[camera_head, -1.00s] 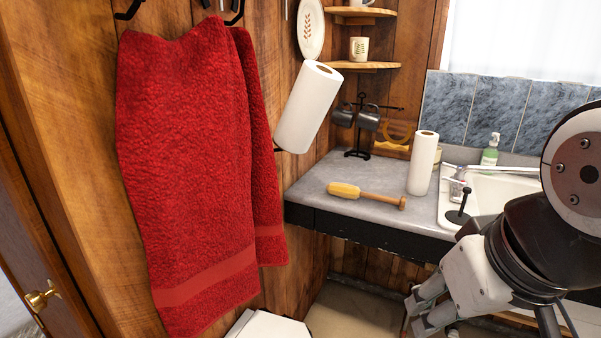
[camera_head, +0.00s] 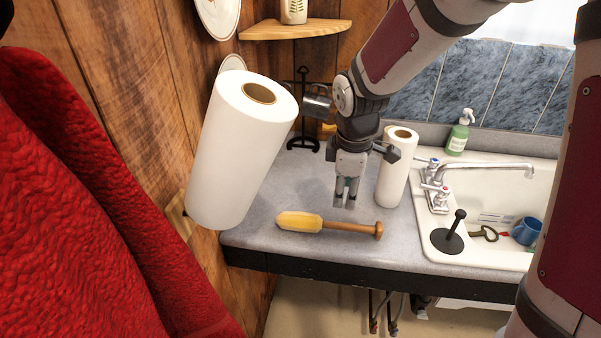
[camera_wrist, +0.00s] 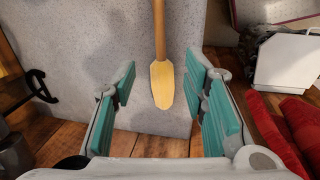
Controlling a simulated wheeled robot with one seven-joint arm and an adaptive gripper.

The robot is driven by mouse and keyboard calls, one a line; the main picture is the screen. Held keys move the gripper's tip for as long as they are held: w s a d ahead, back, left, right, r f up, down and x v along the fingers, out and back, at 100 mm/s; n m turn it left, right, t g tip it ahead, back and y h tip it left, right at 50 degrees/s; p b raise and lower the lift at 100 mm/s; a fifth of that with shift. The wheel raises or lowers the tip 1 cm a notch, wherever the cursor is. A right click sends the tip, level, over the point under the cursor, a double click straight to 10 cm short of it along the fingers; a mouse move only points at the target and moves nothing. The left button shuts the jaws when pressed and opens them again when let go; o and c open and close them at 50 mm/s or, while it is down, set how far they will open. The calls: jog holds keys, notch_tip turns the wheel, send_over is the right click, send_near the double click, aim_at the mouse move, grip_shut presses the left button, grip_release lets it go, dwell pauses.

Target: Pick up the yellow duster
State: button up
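The yellow duster (camera_head: 300,222) lies flat on the grey counter, its yellow head to the left and its brown wooden handle pointing right. It also shows in the wrist view (camera_wrist: 162,84), handle towards the top and yellow head lower, framed between my fingers. My gripper (camera_head: 346,200) hangs fingers down above the counter, over and slightly behind the duster's handle in the head view. In the wrist view my gripper (camera_wrist: 160,80) has its teal-padded fingers spread wide apart with nothing between the pads. The duster appears beyond the fingertips, apart from them.
A paper towel roll (camera_head: 397,168) stands on the counter (camera_head: 262,240) right of my gripper. A larger tilted roll (camera_head: 240,150) is at the left wall. A mug stand (camera_head: 303,130) is behind. The sink (camera_head: 480,250) holds a black plunger-like object (camera_head: 449,236). Red towels (camera_head: 80,210) hang left.

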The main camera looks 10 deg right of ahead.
aim_at(339, 224)
jog(key=shift+n, duration=0.4)
jog(key=p+x, duration=0.1)
jog(key=x, duration=1.3)
jog(key=shift+w+a+f+p, duration=0.1)
jog(key=shift+f+p, duration=0.3)
grip_shut()
